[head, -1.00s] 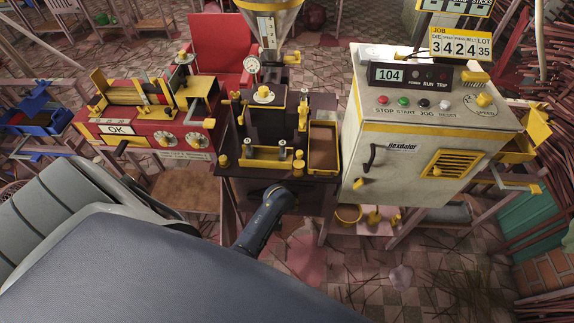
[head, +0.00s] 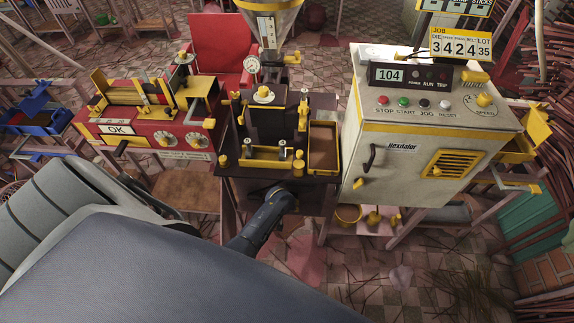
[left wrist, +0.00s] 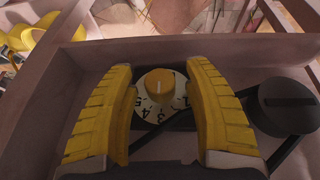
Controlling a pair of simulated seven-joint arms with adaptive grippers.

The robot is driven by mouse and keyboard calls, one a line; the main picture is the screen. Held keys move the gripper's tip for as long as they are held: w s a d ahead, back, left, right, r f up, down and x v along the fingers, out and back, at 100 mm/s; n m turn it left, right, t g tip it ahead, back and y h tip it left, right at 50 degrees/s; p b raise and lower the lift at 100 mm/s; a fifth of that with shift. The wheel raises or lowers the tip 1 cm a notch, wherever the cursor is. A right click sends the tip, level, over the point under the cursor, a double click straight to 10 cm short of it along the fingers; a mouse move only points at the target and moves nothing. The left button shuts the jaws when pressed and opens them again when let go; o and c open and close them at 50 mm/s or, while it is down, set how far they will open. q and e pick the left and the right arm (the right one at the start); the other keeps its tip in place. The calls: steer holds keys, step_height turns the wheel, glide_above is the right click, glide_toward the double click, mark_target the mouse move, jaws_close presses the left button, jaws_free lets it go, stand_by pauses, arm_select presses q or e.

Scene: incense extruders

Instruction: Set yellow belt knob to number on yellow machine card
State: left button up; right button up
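The yellow belt knob (left wrist: 160,82) sits on a white numbered dial (left wrist: 155,108) in the left wrist view. The knob's pale mark points toward the top of that view, and several digits show around its lower side. My left gripper (left wrist: 163,74) is open, one yellow ridged finger on each side of the knob, with gaps visible between. In the head view my left arm reaches under the dark machine (head: 232,168), which hides its gripper and the knob. The yellow card (head: 460,46) reads 3 4 2 4 and 35; the belt figure appears to be 4. My right gripper is out of view.
A black round part (left wrist: 288,106) and a dark band lie right of the dial. A pale ledge (left wrist: 250,50) runs behind it. A grey control cabinet (head: 400,160) stands right of the dark machine, and a red machine (head: 150,135) stands left.

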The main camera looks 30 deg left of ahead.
arm_select(q)
jaws_close()
steer(key=shift+d+y, duration=0.1)
steer(key=shift+y, duration=0.2)
steer(key=shift+w+d+m+g+y, duration=0.15)
steer(key=shift+m+g+y, duration=0.15)
steer(key=shift+g+y, duration=0.6)
steer(key=shift+m+g+y, duration=0.3)
steer(key=shift+g+y, duration=0.2)
steer(key=shift+y, duration=1.2)
steer(key=shift+o, duration=0.4)
jaws_free()
